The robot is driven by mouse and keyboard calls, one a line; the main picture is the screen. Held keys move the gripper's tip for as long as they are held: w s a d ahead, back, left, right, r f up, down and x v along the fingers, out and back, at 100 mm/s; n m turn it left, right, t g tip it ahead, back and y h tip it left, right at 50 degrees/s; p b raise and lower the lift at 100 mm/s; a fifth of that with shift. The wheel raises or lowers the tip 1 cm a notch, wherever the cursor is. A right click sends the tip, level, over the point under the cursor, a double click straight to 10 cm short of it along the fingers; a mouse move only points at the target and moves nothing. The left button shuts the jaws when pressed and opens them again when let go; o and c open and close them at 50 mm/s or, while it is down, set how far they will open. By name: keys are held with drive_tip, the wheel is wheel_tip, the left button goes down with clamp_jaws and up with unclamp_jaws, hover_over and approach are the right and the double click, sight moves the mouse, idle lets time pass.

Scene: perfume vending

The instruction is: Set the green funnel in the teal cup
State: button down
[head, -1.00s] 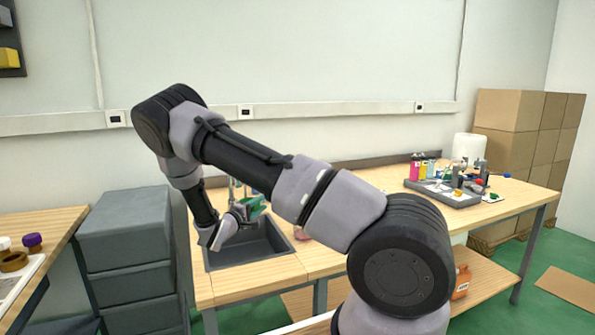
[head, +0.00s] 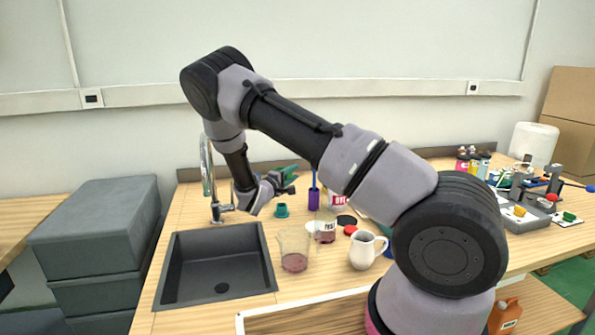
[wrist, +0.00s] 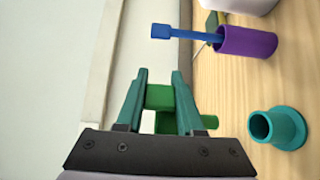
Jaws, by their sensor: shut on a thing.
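My gripper (wrist: 160,76) is shut on the green funnel (wrist: 160,98), which shows between the teal fingers in the wrist view. The fingers hide part of the funnel. The teal cup (wrist: 283,128) stands on the table to the right of the gripper in the wrist view, apart from it. In the head view the teal cup (head: 282,211) stands just below and right of my raised gripper (head: 276,182). The funnel is small and hard to make out there.
A purple holder (head: 314,200) with a blue tool stands right of the cup. A glass beaker (head: 294,250), a white pitcher (head: 366,250) and a red lid (head: 350,230) stand nearer. The sink (head: 215,265) and faucet (head: 208,180) are at left.

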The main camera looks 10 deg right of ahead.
drive_tip(key=shift+f, duration=4.5)
drive_tip(key=shift+c, duration=2.3)
unclamp_jaws()
drive_tip(key=shift+s, duration=0.1)
